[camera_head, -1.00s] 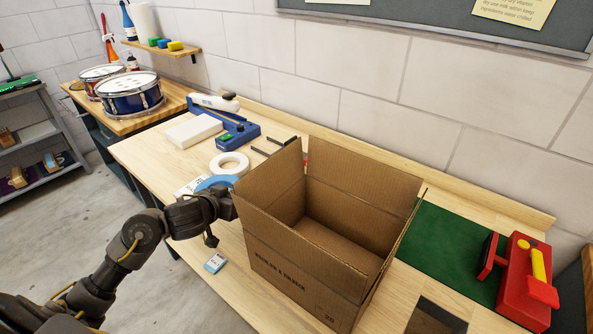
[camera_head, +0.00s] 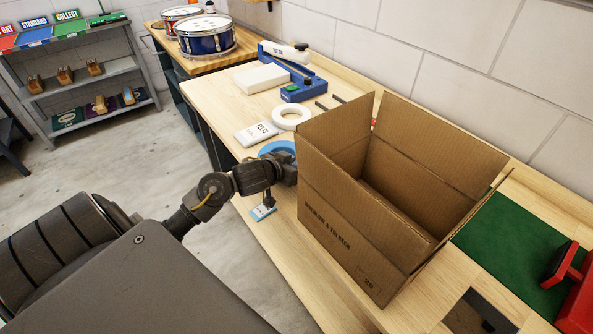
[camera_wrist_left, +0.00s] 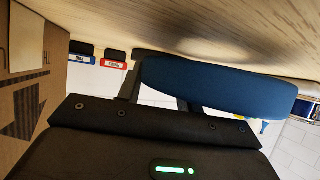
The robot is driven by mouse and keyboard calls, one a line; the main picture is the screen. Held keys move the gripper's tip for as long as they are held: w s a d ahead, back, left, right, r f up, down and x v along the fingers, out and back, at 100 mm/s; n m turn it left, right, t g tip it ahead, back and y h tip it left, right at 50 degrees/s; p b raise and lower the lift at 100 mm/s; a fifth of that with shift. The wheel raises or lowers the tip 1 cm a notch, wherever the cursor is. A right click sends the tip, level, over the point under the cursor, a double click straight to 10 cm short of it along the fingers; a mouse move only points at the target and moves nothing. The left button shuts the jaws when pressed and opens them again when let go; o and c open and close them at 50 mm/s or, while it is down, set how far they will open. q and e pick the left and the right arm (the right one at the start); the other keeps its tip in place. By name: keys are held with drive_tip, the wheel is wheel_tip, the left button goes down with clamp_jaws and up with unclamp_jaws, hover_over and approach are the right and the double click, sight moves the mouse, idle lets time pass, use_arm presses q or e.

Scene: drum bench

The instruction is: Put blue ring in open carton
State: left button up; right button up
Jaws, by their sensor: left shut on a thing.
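A blue ring (camera_head: 274,149) is at the left side of the open carton, partly hidden behind my left gripper (camera_head: 284,165). In the left wrist view the blue ring (camera_wrist_left: 220,84) sits in front of my gripper (camera_wrist_left: 160,88), which is shut on it. The wood surface is close beside the ring there; I cannot tell whether they touch. The open brown carton (camera_head: 345,232) stands on the bench with its flaps up, just right of the gripper. Its inside looks empty where visible. My right gripper is not in view.
A white ring (camera_head: 291,117), a white label card (camera_head: 256,134) and a small blue-and-white packet (camera_head: 263,210) lie near the gripper. A green mat (camera_head: 515,238) and a red device (camera_head: 575,290) are right of the carton. Drums (camera_head: 206,37) stand on a farther bench.

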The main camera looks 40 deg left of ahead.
use_arm(q)
drive_tip(key=shift+f, duration=0.95)
drive_tip(key=shift+f, duration=0.1)
drive_tip(key=o, duration=1)
drive_tip(key=shift+c, duration=0.2)
